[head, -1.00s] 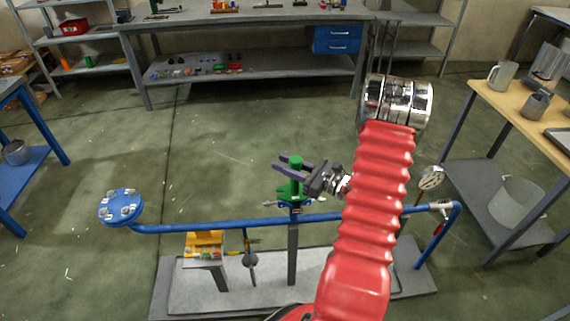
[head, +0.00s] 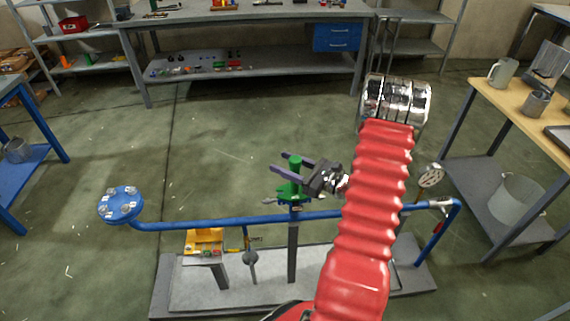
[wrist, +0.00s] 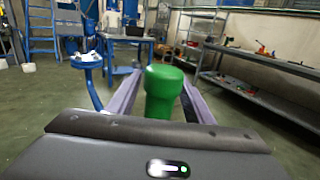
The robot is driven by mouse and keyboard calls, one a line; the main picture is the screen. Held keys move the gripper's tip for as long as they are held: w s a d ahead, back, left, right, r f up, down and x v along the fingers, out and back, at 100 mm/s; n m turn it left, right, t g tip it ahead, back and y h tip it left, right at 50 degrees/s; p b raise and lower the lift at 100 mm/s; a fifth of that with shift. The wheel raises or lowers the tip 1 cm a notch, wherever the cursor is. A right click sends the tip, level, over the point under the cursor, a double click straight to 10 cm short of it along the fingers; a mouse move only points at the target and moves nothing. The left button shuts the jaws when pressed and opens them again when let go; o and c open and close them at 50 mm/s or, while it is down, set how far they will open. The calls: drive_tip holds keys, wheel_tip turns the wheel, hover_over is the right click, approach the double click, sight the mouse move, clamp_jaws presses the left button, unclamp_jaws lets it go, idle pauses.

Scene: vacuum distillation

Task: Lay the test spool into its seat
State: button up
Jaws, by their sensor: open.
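A green spool (head: 294,182) stands upright on top of a grey post above the blue pipe in the head view. It also shows in the wrist view (wrist: 162,92), between the two fingers. My gripper (head: 284,165) is open, with its purple fingers reaching left on either side of the spool's upper part. In the wrist view a finger of my gripper (wrist: 162,82) shows on each side of the green top, and I cannot tell whether either touches it. The green base below the spool may be its seat; the wrist view hides it.
A blue pipe (head: 230,222) with a bolted flange (head: 120,206) runs across the stand's grey base plate (head: 190,284). A yellow block (head: 204,240) sits on a small stand. A gauge (head: 430,176) is at the right. A wooden-topped table (head: 510,102) stands further right. Open floor lies behind.

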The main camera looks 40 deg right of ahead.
drive_tip(key=shift+f, duration=0.1)
drive_tip(key=v, duration=1.3)
drive_tip(key=shift+s+d, duration=0.2)
drive_tip(key=shift+s, duration=0.15)
idle(0.7)
